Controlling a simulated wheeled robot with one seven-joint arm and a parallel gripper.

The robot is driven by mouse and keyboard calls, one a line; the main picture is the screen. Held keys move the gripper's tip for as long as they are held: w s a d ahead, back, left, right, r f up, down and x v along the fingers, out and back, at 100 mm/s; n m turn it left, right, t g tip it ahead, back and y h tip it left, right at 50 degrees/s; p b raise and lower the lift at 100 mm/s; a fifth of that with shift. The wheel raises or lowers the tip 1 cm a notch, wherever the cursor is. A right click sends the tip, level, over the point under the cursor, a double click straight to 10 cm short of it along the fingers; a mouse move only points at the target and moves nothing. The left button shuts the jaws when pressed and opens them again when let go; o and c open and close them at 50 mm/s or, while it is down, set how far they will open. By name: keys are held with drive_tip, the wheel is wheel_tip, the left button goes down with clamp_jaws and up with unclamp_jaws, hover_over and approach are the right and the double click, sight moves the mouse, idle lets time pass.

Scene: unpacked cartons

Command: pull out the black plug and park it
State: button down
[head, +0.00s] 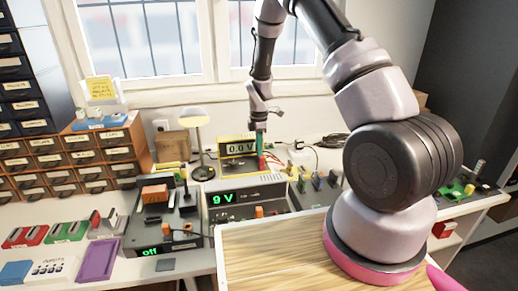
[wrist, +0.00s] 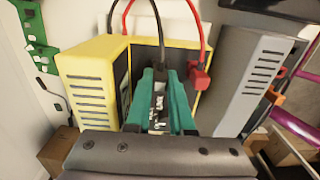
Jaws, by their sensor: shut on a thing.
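The yellow meter (head: 228,158) stands on the bench below the window and reads 0.0 V. It also fills the left middle of the wrist view (wrist: 88,72). My gripper (head: 262,152) is at its right side, pointing down. In the wrist view its green fingers (wrist: 161,88) are shut on the black plug (wrist: 160,100), mostly hidden between them, with a black lead (wrist: 158,28) curving up. I cannot tell whether the plug is seated in a socket. A red plug (wrist: 202,76) with a red lead is just right of the fingers.
A grey power supply (head: 278,190) showing 9 V stands in front of the meter; its vented case fills the right of the wrist view (wrist: 250,75). A lamp (head: 196,118) stands left of the meter. Several small coloured parts (head: 318,184) sit to the right.

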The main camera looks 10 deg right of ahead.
drive_tip(key=shift+f, duration=0.7)
idle(1.7)
drive_tip(key=c, duration=0.7)
unclamp_jaws()
drive_tip(key=s+d+r+m+t, duration=0.1)
drive_tip(key=s+r+m, duration=0.25)
drive_tip(key=r, duration=1.05)
drive_tip(key=s+d+r+m+t, duration=0.1)
drive_tip(key=s+d+r+m, duration=0.2)
drive_tip(key=r, duration=1.1)
drive_tip(key=s+d+r+m+t+y, duration=0.1)
drive_tip(key=s+r+m+t, duration=0.1)
drive_tip(key=s+r+m, duration=0.5)
drive_tip(key=s+r+m+t+y, duration=0.1)
drive_tip(key=s+r+m+t, duration=0.2)
drive_tip(key=s+r+m, duration=0.4)
drive_tip(key=s+m, duration=0.1)
drive_tip(key=s, duration=0.7)
drive_tip(key=shift+s+d+r+m, duration=0.35)
drive_tip(key=shift+r, duration=0.05)
